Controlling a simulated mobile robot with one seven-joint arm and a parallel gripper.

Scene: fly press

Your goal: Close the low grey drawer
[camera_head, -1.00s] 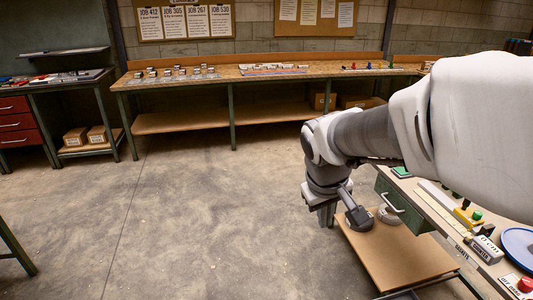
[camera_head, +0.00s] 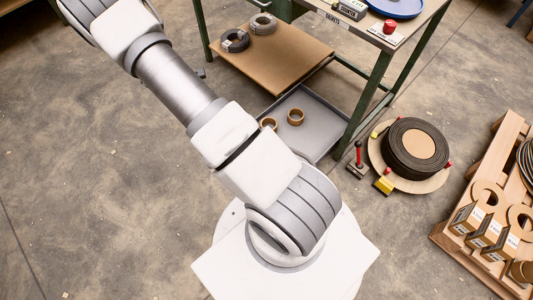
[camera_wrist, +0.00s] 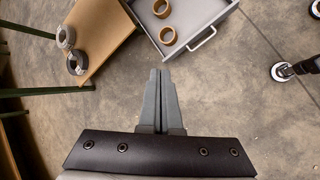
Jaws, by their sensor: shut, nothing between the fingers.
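The low grey drawer (camera_head: 325,127) stands pulled out beneath the bench, beside the wooden shelf, in the head view. Two brown rings (camera_head: 295,117) lie inside it. In the wrist view the drawer (camera_wrist: 200,12) is at the top, with a bar handle (camera_wrist: 203,39) on its front face. My gripper (camera_wrist: 160,72) is shut and empty in the wrist view. Its fingertips appear below and left of the handle, apart from it, over bare floor. My gripper is out of the head view; only my arm shows there, and it may hide part of the drawer's front.
A brown shelf (camera_head: 283,60) with two grey coils (camera_head: 235,40) is left of the drawer. The green bench leg (camera_head: 362,105) is on its right. A dark reel (camera_head: 415,148) and a wooden pallet (camera_head: 470,230) stand further right. Floor in front is clear.

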